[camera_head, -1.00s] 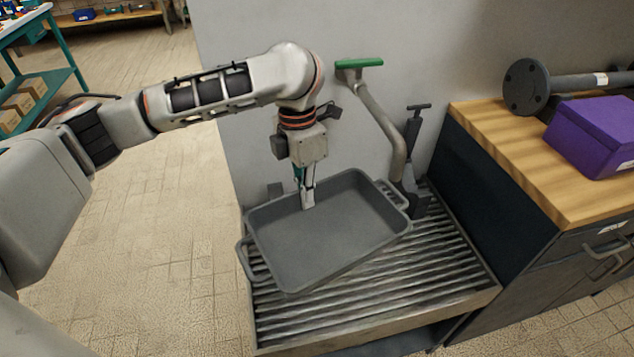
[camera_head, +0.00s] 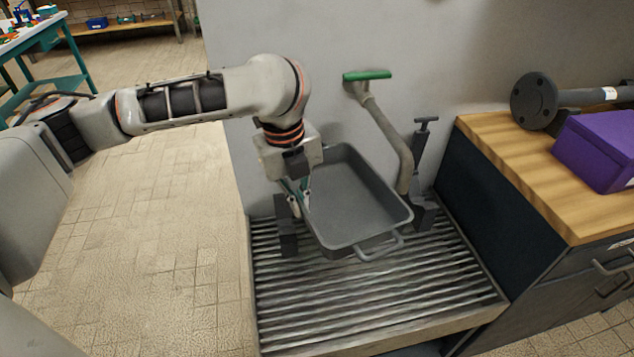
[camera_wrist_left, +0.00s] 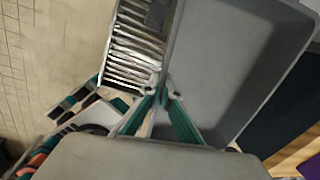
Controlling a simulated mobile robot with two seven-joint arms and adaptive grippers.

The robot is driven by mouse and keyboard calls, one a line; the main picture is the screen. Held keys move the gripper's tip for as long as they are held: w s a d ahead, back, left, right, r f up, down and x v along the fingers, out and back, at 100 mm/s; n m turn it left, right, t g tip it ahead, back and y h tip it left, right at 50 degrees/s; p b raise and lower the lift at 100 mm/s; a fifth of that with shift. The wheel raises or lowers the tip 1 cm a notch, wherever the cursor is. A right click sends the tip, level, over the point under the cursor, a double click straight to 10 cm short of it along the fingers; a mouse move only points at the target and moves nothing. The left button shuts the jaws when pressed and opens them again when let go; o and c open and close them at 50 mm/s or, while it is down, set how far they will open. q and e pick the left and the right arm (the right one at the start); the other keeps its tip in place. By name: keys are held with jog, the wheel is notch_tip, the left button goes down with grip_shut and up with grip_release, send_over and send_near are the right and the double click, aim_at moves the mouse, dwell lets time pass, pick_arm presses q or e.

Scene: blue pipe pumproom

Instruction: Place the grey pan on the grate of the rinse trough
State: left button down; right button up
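The grey pan (camera_head: 355,205) is a deep rectangular pan with a loop handle at its front end. It is over the back part of the slatted grate (camera_head: 370,305) of the rinse trough and looks tilted. I cannot tell whether its underside touches the slats. My left gripper (camera_head: 298,203) is at the pan's left long wall. In the left wrist view, the fingertips of the left gripper (camera_wrist_left: 164,93) close together on the rim of the pan (camera_wrist_left: 225,65). The back handle is hidden. My right gripper is not in view.
A dark upright bracket (camera_head: 287,232) stands on the grate left of the pan. A bent grey pipe with a green head (camera_head: 368,76) and a dark post (camera_head: 421,165) rise behind the pan. A wooden-topped cabinet (camera_head: 510,165) with a purple box (camera_head: 598,150) borders the right. The front slats are clear.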

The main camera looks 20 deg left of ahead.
pick_arm(q)
jog(key=s+a+n, duration=0.1)
jog(key=n, duration=0.8)
jog(key=s+a+r+n+y, duration=0.1)
jog(key=s+n, duration=0.1)
jog(key=n, duration=0.7)
jog(key=s+a+r+n+y, duration=0.1)
jog(key=n, duration=0.7)
jog(key=shift+s+n+g, duration=0.35)
jog(key=shift+n+g, duration=0.05)
